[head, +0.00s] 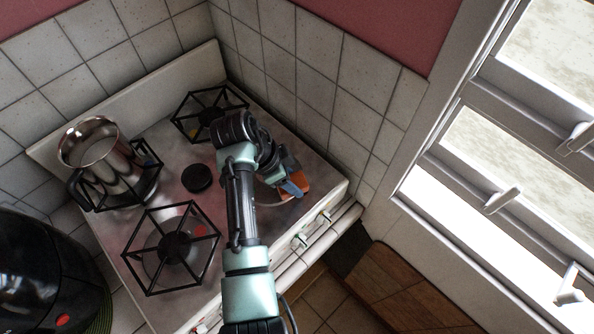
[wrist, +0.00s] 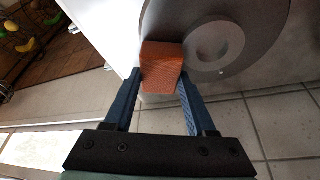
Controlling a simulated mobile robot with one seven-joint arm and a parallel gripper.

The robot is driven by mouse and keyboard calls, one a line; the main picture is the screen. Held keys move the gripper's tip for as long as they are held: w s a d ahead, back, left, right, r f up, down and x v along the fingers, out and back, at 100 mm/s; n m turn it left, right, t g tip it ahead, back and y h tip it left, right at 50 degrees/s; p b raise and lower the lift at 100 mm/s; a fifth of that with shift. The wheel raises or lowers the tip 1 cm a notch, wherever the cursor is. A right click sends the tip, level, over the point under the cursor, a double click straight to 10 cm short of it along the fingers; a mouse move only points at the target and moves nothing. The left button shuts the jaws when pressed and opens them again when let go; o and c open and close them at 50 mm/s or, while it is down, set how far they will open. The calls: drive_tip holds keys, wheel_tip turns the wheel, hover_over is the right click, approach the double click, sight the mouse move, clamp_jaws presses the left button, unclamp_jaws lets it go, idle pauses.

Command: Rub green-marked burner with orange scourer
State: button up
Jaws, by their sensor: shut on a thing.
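My gripper (head: 287,175) is shut on the orange scourer (head: 297,188), over the right front part of the stove. In the wrist view the orange scourer (wrist: 160,66) sits between the two blue fingers of my gripper (wrist: 160,84). There it overlaps the lower left rim of a round grey burner (wrist: 190,62) with a paler centre cap. I cannot tell whether the scourer touches it. In the head view my arm covers most of this burner (head: 266,194), which shows no wire grate. No green mark is visible in either view.
A steel pot (head: 115,160) stands on the left burner, by a blue mark. The back burner (head: 210,112) has a yellow mark; the front left burner (head: 172,248) has a red one. A black disc (head: 197,178) lies mid-stove. Tiled walls stand behind; a black appliance (head: 45,280) is at left.

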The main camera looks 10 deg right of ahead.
sight(279, 200)
drive_tip(key=shift+s+a+p, duration=0.15)
drive_tip(key=shift+s+a, duration=0.05)
drive_tip(key=shift+a, duration=0.35)
drive_tip(key=shift+s+a+p, duration=0.15)
drive_tip(key=shift+a, duration=0.35)
drive_tip(key=shift+s+a+p, duration=0.6)
drive_tip(key=shift+s+a, duration=0.3)
drive_tip(key=shift+a, duration=0.2)
drive_tip(key=shift+s+a+f, duration=0.15)
drive_tip(key=shift+a, duration=0.05)
drive_tip(key=shift+d, duration=0.1)
drive_tip(key=shift+r+p, duration=0.35)
wheel_tip(279, 200, up, 5)
drive_tip(key=p, duration=0.4)
drive_tip(key=shift+d+r, duration=0.1)
drive_tip(key=shift+r, duration=0.1)
drive_tip(key=shift+p, duration=0.35)
